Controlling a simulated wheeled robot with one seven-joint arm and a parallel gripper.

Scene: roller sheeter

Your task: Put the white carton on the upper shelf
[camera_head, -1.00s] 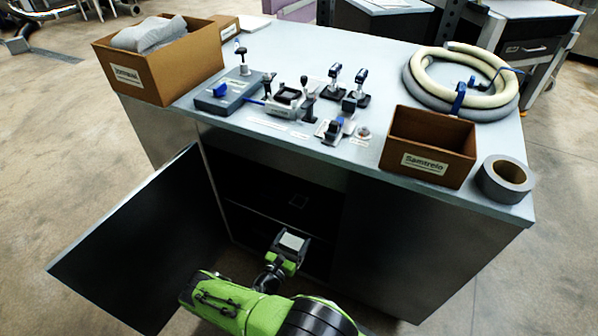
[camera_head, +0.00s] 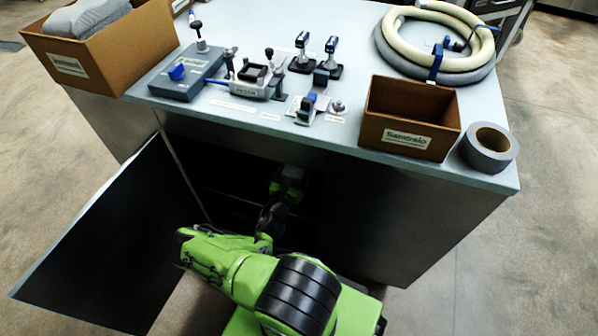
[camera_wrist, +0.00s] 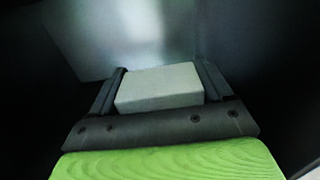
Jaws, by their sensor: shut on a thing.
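The white carton (camera_wrist: 158,86) sits between the two fingers of my gripper (camera_wrist: 163,88) in the wrist view, and the fingers are shut on it. In the head view my gripper (camera_head: 290,176) is inside the dark cabinet opening, under the worktop. The carton shows there only as a dim patch. The upper shelf is hard to make out in the dark interior; a faint shelf edge (camera_head: 240,199) shows left of my gripper. I cannot tell whether the carton touches a shelf.
The cabinet door (camera_head: 110,240) stands open at the left. The worktop (camera_head: 345,150) overhangs the opening and holds a cardboard box (camera_head: 100,60), a smaller box (camera_head: 405,135), a tape roll (camera_head: 489,150), a hose (camera_head: 440,70) and several controls. The closed front (camera_head: 410,225) bounds the right.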

